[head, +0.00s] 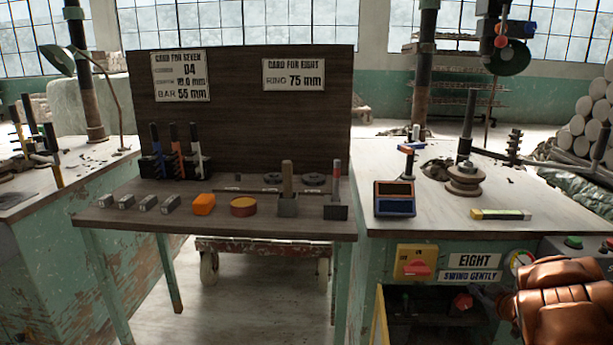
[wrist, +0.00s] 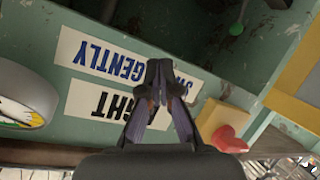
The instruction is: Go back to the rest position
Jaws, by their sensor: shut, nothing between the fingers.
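My gripper shows in the wrist view (wrist: 158,78), its two dark fingers closed together at the tips with nothing between them. In the head view my arm comes in from the lower right, and my gripper (head: 484,291) is in front of the green cabinet, just below the SWING GENTLY plate (head: 470,276). In the wrist view the fingers cover part of the EIGHT plate (wrist: 100,102) and of the SWING GENTLY plate, which appear upside down. I cannot tell whether the fingertips touch the cabinet.
A yellow switch box (head: 412,263) with a red knob is left of the plates. A round gauge (head: 522,260) and a green button (head: 573,242) are close to my arm. The dark table (head: 190,222) holds tools and blocks. Open floor (head: 255,310) shows below it.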

